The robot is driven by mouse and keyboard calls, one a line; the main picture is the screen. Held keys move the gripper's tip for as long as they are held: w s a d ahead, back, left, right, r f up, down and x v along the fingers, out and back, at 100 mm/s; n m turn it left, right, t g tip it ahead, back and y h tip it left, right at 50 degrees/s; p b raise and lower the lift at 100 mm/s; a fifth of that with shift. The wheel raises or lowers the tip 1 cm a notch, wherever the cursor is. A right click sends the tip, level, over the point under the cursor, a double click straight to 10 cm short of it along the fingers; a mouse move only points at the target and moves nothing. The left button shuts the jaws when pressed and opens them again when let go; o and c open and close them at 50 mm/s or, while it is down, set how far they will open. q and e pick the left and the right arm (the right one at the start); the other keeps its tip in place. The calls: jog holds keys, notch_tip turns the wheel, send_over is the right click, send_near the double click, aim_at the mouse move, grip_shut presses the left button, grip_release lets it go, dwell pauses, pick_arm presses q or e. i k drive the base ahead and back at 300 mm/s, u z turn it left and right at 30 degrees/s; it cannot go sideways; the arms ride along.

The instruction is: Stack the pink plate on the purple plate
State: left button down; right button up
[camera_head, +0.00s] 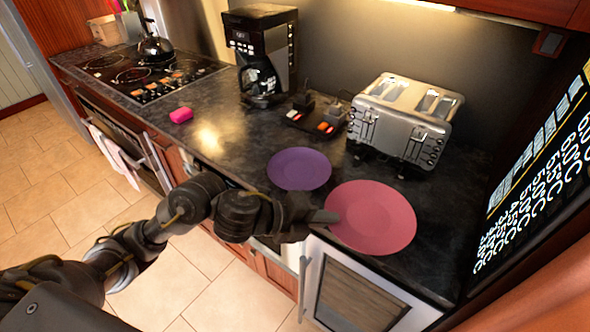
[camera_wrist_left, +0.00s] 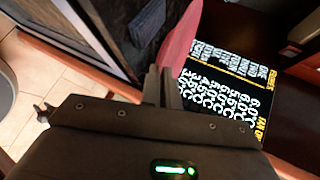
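The pink plate (camera_head: 378,218) is at the front right of the dark counter, by its front edge. I cannot tell whether it rests on the counter or is slightly raised. The purple plate (camera_head: 299,168) lies flat on the counter, just behind and left of it. My left gripper (camera_head: 328,216) is at the pink plate's left rim, with its fingers close together on the rim. In the left wrist view the pink plate (camera_wrist_left: 180,40) shows as a narrow strip at the fingertips (camera_wrist_left: 162,80). My right gripper is not in view.
A silver toaster (camera_head: 405,118) stands behind the plates. A stove (camera_head: 150,75) with a kettle (camera_head: 155,48) is at the far left. A lit text panel (camera_head: 535,165) borders the right. Counter left of the purple plate is clear.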

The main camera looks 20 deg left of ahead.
aim_at(294, 172)
jog(key=u, duration=1.3)
jog(key=k, duration=1.35)
jog(key=z, duration=1.35)
